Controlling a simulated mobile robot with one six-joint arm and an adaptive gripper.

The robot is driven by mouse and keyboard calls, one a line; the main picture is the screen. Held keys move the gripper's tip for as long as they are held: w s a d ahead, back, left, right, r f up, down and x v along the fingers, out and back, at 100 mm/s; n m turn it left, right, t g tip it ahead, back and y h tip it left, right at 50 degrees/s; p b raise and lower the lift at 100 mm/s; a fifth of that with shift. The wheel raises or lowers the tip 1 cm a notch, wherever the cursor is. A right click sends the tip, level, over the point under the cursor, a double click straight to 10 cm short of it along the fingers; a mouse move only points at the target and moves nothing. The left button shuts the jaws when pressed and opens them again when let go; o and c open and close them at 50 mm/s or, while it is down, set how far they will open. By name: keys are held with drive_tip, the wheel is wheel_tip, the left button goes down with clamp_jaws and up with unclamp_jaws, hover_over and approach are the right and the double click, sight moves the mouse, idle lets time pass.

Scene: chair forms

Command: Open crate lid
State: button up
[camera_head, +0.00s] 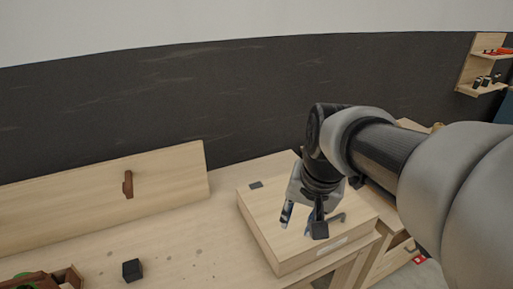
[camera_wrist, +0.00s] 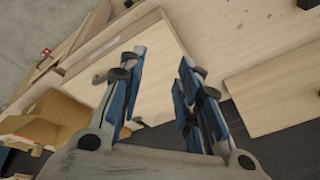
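The crate is a flat, light wooden box with a closed lid (camera_head: 268,205) on the workbench, right of centre in the head view. A small dark bent handle (camera_head: 337,219) is on the lid near its right side. The lid also shows in the wrist view (camera_wrist: 160,75), below my fingers. My gripper (camera_head: 302,226) is above the lid, to the left of the handle, pointing down. In the wrist view my gripper (camera_wrist: 155,75) has its two fingers spread apart with nothing between them. Whether a fingertip touches the lid, I cannot tell.
A wooden panel (camera_head: 100,195) with a brown knob stands at the back left of the bench. A small black cube (camera_head: 132,270) lies on the bench (camera_head: 190,240) at the front left. A wall shelf (camera_head: 482,72) with small items is at the far right.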

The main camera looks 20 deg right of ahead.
drive_tip(key=w+d+r+m+p, duration=0.25)
drive_tip(key=w+d+m, duration=0.2)
drive_tip(key=d, duration=0.45)
drive_tip(key=m+g+p, duration=0.1)
drive_tip(key=m+p, duration=0.2)
drive_tip(key=m, duration=0.2)
approach(330, 219)
drive_tip(key=shift+y, duration=0.3)
drive_tip(key=b+x, duration=0.1)
drive_tip(key=x, duration=0.1)
drive_tip(key=b+x, duration=0.1)
drive_tip(key=x, duration=0.2)
drive_tip(key=b+x, duration=0.2)
drive_tip(key=x, duration=0.1)
drive_tip(key=shift+d, duration=0.3)
clamp_jaws()
